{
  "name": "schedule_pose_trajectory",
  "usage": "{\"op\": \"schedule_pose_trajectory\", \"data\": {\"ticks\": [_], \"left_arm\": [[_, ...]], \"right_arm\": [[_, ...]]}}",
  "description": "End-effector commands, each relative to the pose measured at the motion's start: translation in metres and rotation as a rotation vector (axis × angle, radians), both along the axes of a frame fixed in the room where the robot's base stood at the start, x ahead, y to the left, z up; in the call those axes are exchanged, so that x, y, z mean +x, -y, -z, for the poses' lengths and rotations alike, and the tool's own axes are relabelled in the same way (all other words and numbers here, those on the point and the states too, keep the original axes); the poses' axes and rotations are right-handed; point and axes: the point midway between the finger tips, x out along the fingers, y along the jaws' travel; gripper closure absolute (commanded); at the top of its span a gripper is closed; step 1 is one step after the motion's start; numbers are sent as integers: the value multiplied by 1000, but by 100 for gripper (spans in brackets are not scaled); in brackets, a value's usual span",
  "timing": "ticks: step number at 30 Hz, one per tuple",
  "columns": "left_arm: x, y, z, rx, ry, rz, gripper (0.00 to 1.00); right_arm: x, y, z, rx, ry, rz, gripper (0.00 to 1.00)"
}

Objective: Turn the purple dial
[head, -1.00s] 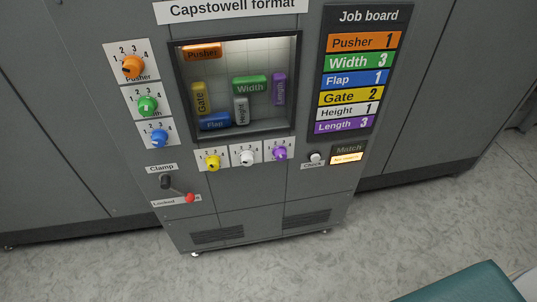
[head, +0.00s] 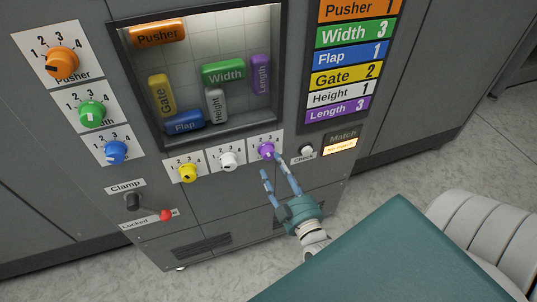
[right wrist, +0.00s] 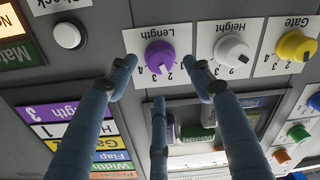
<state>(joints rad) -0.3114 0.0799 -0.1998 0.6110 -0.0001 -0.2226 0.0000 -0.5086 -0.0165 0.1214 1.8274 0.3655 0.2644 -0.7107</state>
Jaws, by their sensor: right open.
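The purple dial (head: 266,150) sits on a white numbered plate at the right end of the lower dial row on the grey machine. In the right wrist view the purple dial (right wrist: 160,55) shows upside down under the word Length, with numbers 1 to 4 around it. I cannot read its exact setting. My right gripper (head: 273,170) is just below and in front of the dial in the head view. In the right wrist view its open, empty fingers (right wrist: 162,80) spread to both sides of the dial, seemingly apart from it. My left gripper is not in view.
The white Height dial (head: 230,159) and yellow Gate dial (head: 188,173) are to the left. The white Check button (head: 306,151) is close on the right, beside a lit sign (head: 340,144). The job board (head: 352,55) reads Length 3. A red-knobbed clamp lever (head: 166,215) is lower left.

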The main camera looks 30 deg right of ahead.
Motion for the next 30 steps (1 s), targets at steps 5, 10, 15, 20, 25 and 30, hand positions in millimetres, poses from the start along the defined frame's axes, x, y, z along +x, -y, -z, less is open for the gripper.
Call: {"op": "schedule_pose_trajectory", "data": {"ticks": [5, 10, 15, 20, 25, 30], "left_arm": [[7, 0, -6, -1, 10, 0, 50], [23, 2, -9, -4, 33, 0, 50], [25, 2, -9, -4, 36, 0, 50], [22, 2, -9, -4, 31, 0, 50], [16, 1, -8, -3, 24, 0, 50], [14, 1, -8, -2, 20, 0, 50]], "right_arm": [[33, 7, -2, -1, 1, 0, 49], [50, 10, 0, -1, -1, -1, 49], [55, 11, 1, 0, -2, -1, 49], [55, 11, 1, 1, -3, -1, 49], [55, 11, 1, 0, -2, -1, 75], [55, 11, 0, 0, 0, -1, 94]]}}
